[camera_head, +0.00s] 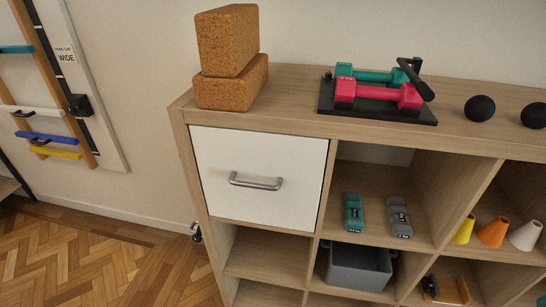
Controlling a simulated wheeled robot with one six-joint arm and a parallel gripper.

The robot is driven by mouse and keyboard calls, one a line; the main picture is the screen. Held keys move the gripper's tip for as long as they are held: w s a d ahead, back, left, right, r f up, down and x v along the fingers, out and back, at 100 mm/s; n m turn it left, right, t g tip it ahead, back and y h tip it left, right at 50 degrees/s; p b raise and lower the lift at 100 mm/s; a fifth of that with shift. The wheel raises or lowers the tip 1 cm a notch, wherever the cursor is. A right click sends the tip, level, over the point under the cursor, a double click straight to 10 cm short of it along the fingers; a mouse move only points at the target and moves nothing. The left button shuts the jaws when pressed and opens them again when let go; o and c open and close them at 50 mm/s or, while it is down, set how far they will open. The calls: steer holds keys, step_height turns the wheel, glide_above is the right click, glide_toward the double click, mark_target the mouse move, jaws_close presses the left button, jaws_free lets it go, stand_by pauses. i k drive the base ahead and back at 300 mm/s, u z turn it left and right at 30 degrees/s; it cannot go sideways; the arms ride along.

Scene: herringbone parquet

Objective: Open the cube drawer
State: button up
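The cube drawer (262,158) is a white front set in the top left compartment of a light wooden cube shelf (290,117). Its face looks shut, about flush with the shelf frame. A grey metal bar handle (256,182) sits across the middle of the drawer front. Nothing touches the handle. My gripper is not in this view.
Two stacked cork blocks (228,55) and a rack with dumbbells (377,97) stand on the shelf top, with black balls (480,108) at right. A grey bin (357,270) sits in a lower compartment. Parquet floor (95,265) is clear at lower left.

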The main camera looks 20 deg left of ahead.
mark_target(273, 179)
steer(key=u, duration=0.85)
steer(key=k, duration=1.1)
steer(key=u, duration=0.65)
steer(key=i, duration=1.25)
steer(key=u, duration=0.05)
